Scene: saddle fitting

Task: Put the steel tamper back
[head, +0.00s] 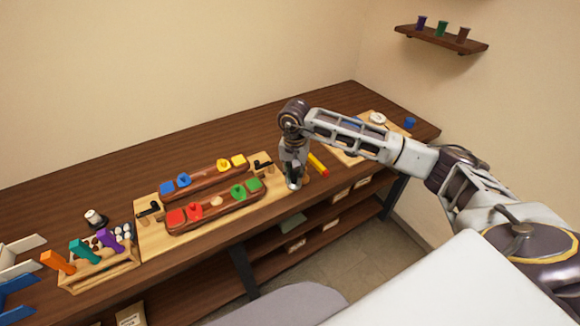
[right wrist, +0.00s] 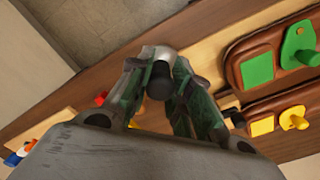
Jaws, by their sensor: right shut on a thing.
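My right gripper (head: 293,172) is over the front edge of the workbench, right of the wooden board with the brown saddles. It is shut on the steel tamper, whose silver end shows small below the fingers (head: 293,185). In the right wrist view, the tamper's dark handle (right wrist: 160,82) is between the fingers of the gripper (right wrist: 158,75), and its rounded steel end (right wrist: 157,53) shows beyond them. Whether the tamper touches the bench cannot be told. My left gripper is not in view.
Two brown saddles (head: 190,216) with coloured pieces lie on a board (head: 150,238). A red and yellow stick (head: 318,164) lies right of the gripper. A wooden rack (head: 100,275) with coloured handles stands at left. A wall shelf (head: 440,39) is upper right. The back of the bench is clear.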

